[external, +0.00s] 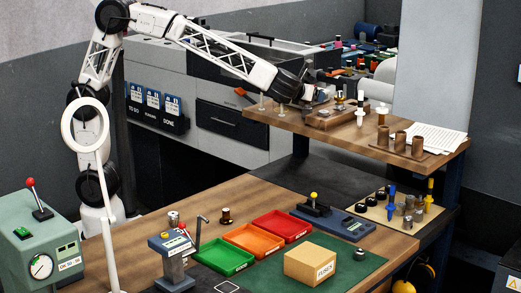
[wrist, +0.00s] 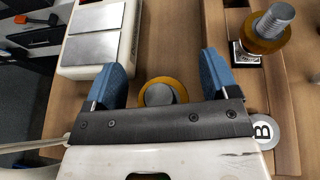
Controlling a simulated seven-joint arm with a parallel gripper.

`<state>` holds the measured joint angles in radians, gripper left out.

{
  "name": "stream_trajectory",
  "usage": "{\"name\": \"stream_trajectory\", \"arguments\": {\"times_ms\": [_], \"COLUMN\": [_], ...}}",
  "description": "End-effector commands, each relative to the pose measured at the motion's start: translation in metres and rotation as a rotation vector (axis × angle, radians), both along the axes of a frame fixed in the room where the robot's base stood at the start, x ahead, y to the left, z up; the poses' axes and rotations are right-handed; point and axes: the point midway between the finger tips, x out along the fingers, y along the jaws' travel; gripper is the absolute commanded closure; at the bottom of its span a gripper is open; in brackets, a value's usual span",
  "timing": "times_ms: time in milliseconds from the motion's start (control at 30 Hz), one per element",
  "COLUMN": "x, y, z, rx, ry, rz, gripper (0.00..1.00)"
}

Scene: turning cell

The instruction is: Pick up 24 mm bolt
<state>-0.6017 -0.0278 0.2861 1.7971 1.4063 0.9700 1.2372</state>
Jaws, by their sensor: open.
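My gripper (external: 308,94) is over the raised wooden shelf in the external view. In the wrist view my gripper (wrist: 161,72) has its two blue fingers spread wide with nothing held. A grey round bolt (wrist: 160,94) in a brass-coloured ring shows between the fingers, partly hidden by the gripper's dark crossbar. A second bolt (wrist: 275,18), with a grey threaded shank standing up from a brass-coloured collar, is at the upper right, outside the fingers. I cannot read a size on either, so I cannot tell which is the 24 mm bolt.
A white box with metal plates (wrist: 92,45) is close to the left finger. Brown cylinders (external: 400,139) and paper (external: 437,137) are on the shelf's right. Coloured trays (external: 225,257) are on the lower bench.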

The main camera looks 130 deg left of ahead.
Motion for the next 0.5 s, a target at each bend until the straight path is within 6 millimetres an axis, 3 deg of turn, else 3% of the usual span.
{"name": "stream_trajectory", "arguments": {"times_ms": [467,500], "x": [0.0,0.0], "y": [-0.0004,-0.0004], "z": [0.0001,0.0001], "rx": [0.0,0.0], "ry": [0.0,0.0], "rz": [0.0,0.0], "gripper": [0.2,0.26]}}
